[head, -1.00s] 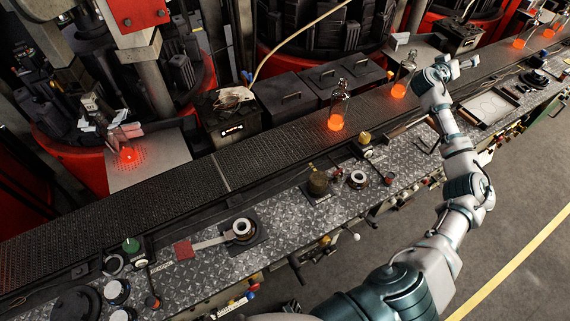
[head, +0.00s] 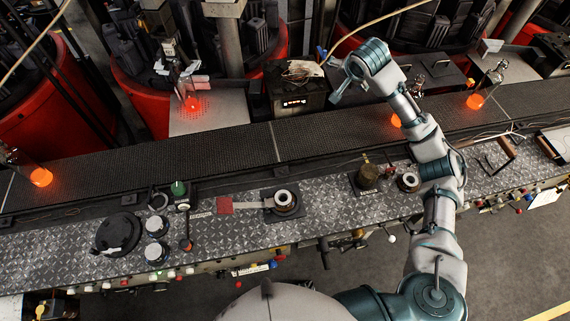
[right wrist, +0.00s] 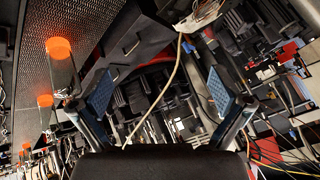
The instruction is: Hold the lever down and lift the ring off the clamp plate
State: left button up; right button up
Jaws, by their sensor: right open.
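A pale ring (head: 284,198) sits on a dark square clamp plate (head: 270,213) on the metal bench. A flat lever (head: 250,206) with a red end pad (head: 225,206) runs left from the ring. My right gripper (head: 331,75) is raised above the far side of the conveyor, beyond the ring and up to its right, well apart from it. In the right wrist view its two fingers (right wrist: 155,98) are spread with nothing between them. The ring and lever do not show clearly in that view. My left gripper is not in view.
A conveyor (head: 130,174) with glowing orange bottles, one at the right (head: 475,101), runs behind the bench. A black box (head: 295,92) stands behind it. A green knob (head: 178,188) and round black disc (head: 118,233) are left of the lever. A brass-topped pot (head: 368,176) is right of the plate.

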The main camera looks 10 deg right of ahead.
jog(key=s+a+f+g+y, duration=0.1)
jog(key=s+a+f, duration=0.15)
jog(key=a, duration=0.25)
jog(key=s+a+f+n+g, duration=0.1)
jog(key=s+a+f, duration=0.15)
jog(key=a, duration=0.25)
jog(key=s+a+f+g+y, duration=0.1)
jog(key=s+a+f, duration=0.1)
jog(key=a+f, duration=0.15)
jog(key=n+g, duration=0.1)
jog(key=g, duration=0.4)
send_over(284, 199)
notch_tip(284, 199, down, 9)
jog(key=shift+h, duration=0.4)
notch_tip(284, 199, down, 11)
jog(key=shift+f, duration=0.15)
jog(key=c, duration=1.1)
jog(key=shift+s+a+f, duration=0.1)
jog(key=shift+s, duration=0.1)
jog(key=c, duration=0.8)
jog(key=o, duration=1.9)
jog(key=shift+f, duration=0.1)
jog(key=shift+w, duration=0.2)
